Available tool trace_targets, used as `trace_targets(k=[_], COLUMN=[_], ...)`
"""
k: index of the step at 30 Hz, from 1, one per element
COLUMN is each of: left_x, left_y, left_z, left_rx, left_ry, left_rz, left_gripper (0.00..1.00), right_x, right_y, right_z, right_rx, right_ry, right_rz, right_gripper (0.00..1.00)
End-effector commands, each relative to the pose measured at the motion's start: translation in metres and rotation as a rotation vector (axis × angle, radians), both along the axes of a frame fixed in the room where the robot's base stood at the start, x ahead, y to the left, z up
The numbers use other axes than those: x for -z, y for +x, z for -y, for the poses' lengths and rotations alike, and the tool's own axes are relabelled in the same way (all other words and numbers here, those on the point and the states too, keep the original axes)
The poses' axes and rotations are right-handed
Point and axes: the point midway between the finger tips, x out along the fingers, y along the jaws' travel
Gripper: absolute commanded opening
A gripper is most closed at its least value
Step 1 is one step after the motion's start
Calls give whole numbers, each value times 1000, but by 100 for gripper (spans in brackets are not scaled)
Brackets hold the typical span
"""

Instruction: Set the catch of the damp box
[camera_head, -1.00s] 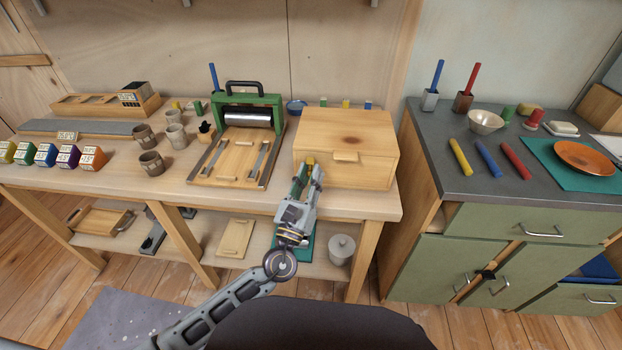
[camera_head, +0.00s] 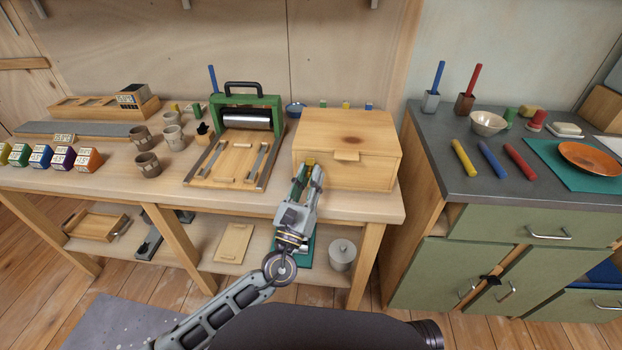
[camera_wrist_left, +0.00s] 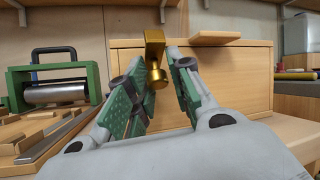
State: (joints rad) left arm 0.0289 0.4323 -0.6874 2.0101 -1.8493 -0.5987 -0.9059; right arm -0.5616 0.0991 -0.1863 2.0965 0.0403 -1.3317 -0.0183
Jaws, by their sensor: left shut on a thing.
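The damp box (camera_head: 345,135) is a pale wooden box with a lid, at the right end of the workbench. A small wooden tab sticks out from the lid's front edge. The brass catch (camera_wrist_left: 155,55) is on the box's front, towards its left side, and shows small in the head view (camera_head: 310,161). My left gripper (camera_head: 308,172) is at the box's front, shut on the catch. In the left wrist view its green-padded fingers (camera_wrist_left: 155,88) stand on either side of the catch. My right gripper is not in view.
A green-framed roller press (camera_head: 247,120) stands left of the box. Several cups (camera_head: 148,164) and coloured blocks (camera_head: 88,160) are further left. A grey-topped counter (camera_head: 450,185) with green doors stands right, across a narrow gap. The bench's front edge (camera_head: 235,205) runs below my gripper.

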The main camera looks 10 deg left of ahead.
Motion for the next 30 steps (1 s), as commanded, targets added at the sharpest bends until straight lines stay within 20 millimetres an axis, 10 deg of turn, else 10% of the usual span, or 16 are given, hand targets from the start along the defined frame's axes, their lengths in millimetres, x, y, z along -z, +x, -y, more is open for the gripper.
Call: trace_targets(k=[6, 7, 11, 30], left_x=[-1, 0, -1, 9], left_y=[2, 2, 1, -15], left_z=[-5, -5, -4, -6], left_rx=[-11, -11, -9, -4], left_ry=[-5, -5, -5, 0], left_rz=[1, 1, 1, -2], left_gripper=[0, 23, 40, 40], right_x=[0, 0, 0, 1], right_y=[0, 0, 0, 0], right_z=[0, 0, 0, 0], right_rx=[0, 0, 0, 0], right_ry=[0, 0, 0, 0], right_rz=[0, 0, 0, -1], right_gripper=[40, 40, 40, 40])
